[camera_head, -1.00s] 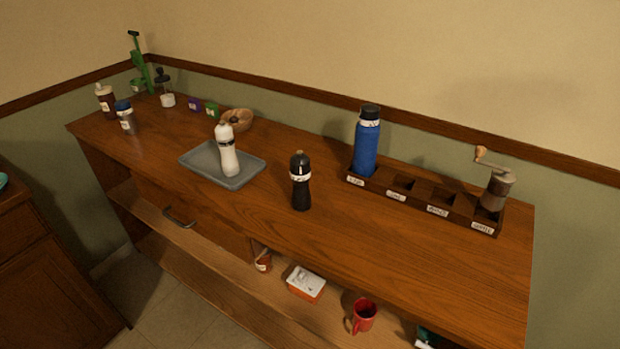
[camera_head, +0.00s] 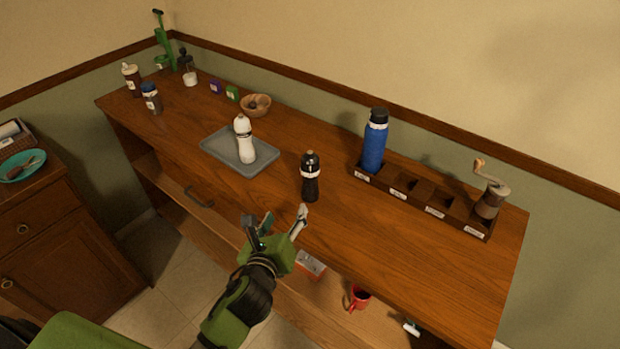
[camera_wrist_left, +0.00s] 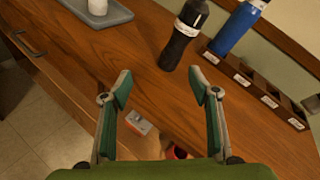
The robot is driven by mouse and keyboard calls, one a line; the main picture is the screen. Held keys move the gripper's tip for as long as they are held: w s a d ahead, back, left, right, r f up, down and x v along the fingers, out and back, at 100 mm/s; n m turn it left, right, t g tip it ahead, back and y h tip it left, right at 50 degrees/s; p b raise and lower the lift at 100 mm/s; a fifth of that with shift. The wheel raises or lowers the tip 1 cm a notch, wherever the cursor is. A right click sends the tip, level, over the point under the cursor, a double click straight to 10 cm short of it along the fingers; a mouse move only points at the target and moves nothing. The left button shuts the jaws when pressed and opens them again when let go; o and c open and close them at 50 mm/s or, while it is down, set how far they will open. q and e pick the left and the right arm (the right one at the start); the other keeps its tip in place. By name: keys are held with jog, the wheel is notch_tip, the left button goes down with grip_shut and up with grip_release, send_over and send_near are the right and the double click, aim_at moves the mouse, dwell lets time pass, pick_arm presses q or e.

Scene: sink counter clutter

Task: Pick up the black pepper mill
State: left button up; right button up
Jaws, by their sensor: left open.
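The black pepper mill (camera_head: 310,180) stands upright on the wooden counter, with a white label band around its upper part. It also shows in the left wrist view (camera_wrist_left: 178,48), beyond the fingertips and a little right of the middle. My left gripper (camera_head: 283,221) is open and empty at the counter's front edge, in front of and left of the mill, apart from it. In the left wrist view its two fingers (camera_wrist_left: 163,88) are spread wide with nothing between them. My right gripper is not in view.
A white mill (camera_head: 244,142) stands on a grey tray (camera_head: 222,150) left of the black mill. A wooden rack (camera_head: 404,193) holds a blue bottle (camera_head: 374,145) and a hand grinder (camera_head: 489,203). A red mug (camera_head: 359,298) sits on the shelf below.

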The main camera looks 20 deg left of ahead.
aim_at(308, 171)
pick_arm(q)
jog(key=w+r+m, duration=0.1)
jog(key=w+m, duration=0.1)
jog(key=w, duration=0.1)
jog(key=w+d+r+m+t+p, duration=0.1)
jog(key=w+m, duration=0.1)
jog(key=w, duration=0.1)
jog(key=w+r+m+t+h, duration=0.1)
jog(key=w+r, duration=0.1)
jog(key=w, duration=0.1)
jog(key=shift+w+d+m, duration=0.3)
jog(key=shift+w+m, duration=0.1)
jog(key=shift+w+f+p, duration=0.15)
jog(key=shift+w+p, duration=0.25)
jog(key=shift+w, duration=0.6)
jog(key=w, duration=0.2)
jog(key=w+f, duration=0.1)
jog(key=w, duration=0.1)
jog(key=shift+a+p, duration=0.1)
jog(key=shift+p, duration=0.2)
grip_shut()
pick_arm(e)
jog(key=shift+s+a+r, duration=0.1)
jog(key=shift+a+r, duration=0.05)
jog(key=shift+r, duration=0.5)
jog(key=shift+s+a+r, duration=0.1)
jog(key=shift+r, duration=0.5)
pick_arm(q)
jog(key=shift+r, duration=0.15)
